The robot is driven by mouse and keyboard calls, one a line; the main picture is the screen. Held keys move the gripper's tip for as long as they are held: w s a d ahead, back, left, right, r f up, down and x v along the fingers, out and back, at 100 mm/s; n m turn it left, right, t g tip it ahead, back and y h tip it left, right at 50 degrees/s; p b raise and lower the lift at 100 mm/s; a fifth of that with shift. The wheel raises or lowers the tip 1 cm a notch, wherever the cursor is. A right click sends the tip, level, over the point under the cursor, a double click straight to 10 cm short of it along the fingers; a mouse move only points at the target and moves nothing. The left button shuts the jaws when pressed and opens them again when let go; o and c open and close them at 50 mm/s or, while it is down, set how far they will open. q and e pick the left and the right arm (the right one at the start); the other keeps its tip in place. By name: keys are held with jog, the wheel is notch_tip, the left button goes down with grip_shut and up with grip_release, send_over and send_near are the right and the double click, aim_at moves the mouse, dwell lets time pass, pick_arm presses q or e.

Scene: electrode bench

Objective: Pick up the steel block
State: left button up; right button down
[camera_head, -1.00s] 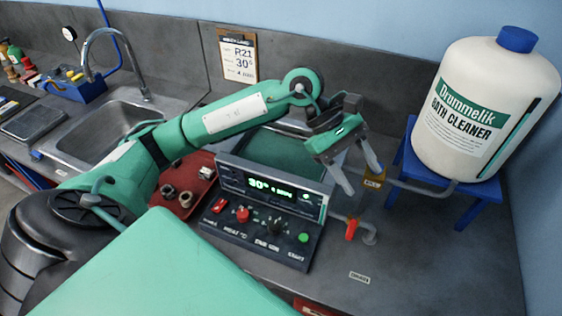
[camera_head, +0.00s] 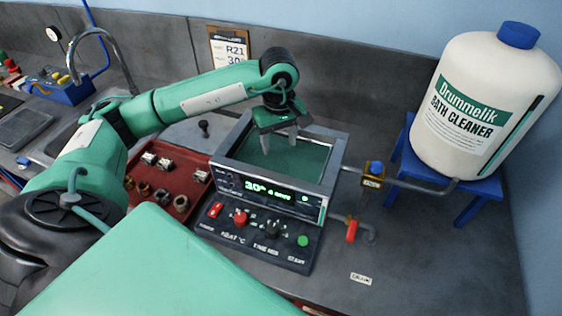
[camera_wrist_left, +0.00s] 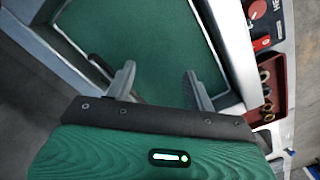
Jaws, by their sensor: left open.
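My left gripper (camera_head: 279,146) is open and empty, pointing down over the open bath (camera_head: 328,174) with its green interior. In the left wrist view its two fingers (camera_wrist_left: 158,76) are spread apart above the green bath floor, with nothing between them. I cannot single out the steel block with certainty. Small silvery block-like pieces (camera_head: 164,163) sit in the red tray (camera_head: 160,180) left of the bath, away from my gripper. The tray also shows at the right of the left wrist view (camera_wrist_left: 278,92), where I make out only ring-like pieces. My right gripper is not in view.
Brass-coloured rings (camera_head: 180,203) lie in the tray's front. A control panel (camera_head: 255,238) fronts the bath. A valve with a red handle (camera_head: 351,231) and a large cleaner bottle (camera_head: 470,105) on a blue stand (camera_head: 480,190) are at right.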

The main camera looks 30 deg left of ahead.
aim_at(281, 162)
pick_arm(q)
jog(key=shift+f, duration=0.6)
jog(key=shift+s+d+f+p, duration=0.1)
jog(key=shift+d+f+p, duration=0.05)
jog(key=shift+f+p, duration=0.4)
jog(key=f, duration=0.1)
jog(key=f+p, duration=0.2)
jog(key=shift+d, duration=0.25)
jog(key=shift+f, duration=0.6)
jog(key=c, duration=1)
grip_shut()
